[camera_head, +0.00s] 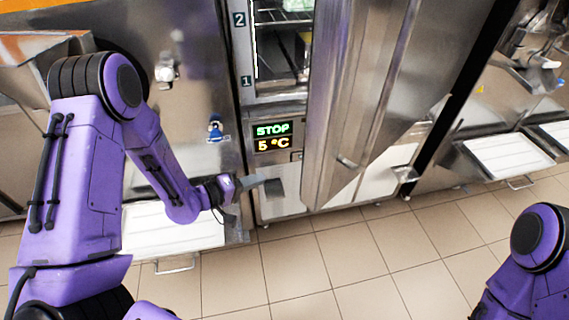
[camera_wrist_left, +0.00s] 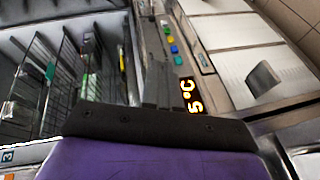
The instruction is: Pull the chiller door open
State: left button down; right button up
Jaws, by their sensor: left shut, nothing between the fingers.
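The chiller door (camera_head: 352,100) is a tall steel panel that stands partly open, swung out toward me on the right of the chiller's opening. Inside the chiller, wire racks (camera_head: 286,18) show, and they also show in the left wrist view (camera_wrist_left: 50,75). A panel with a "5 °C" display (camera_head: 272,144) sits below the opening; the display also shows in the left wrist view (camera_wrist_left: 190,96). My left gripper (camera_head: 240,187) is shut and empty, low in front of the chiller, left of the door and apart from it. My right gripper is out of view.
A grey pedal-like piece (camera_head: 274,187) juts out beside my left gripper. Steel machines stand on both sides, with white trays (camera_head: 170,230) low at left and right (camera_head: 505,155). The tiled floor (camera_head: 340,262) in front is clear.

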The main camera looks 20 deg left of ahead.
pick_arm(q)
jog(key=s+a+r+m+g+h, duration=0.2)
jog(key=r+g+h, duration=0.15)
jog(key=r, duration=0.25)
jog(key=s+a+r+m+g+h, duration=0.1)
jog(key=s+r+m+g+h, duration=0.15)
jog(key=r+h, duration=0.3)
jog(key=w+d+g+y+p, duration=0.1)
jog(key=d+p, duration=0.3)
jog(key=d, duration=0.8)
jog(key=shift+w+d+r+p, duration=0.2)
jog(key=shift+w+d+p, duration=0.05)
jog(key=shift+d+p, duration=0.15)
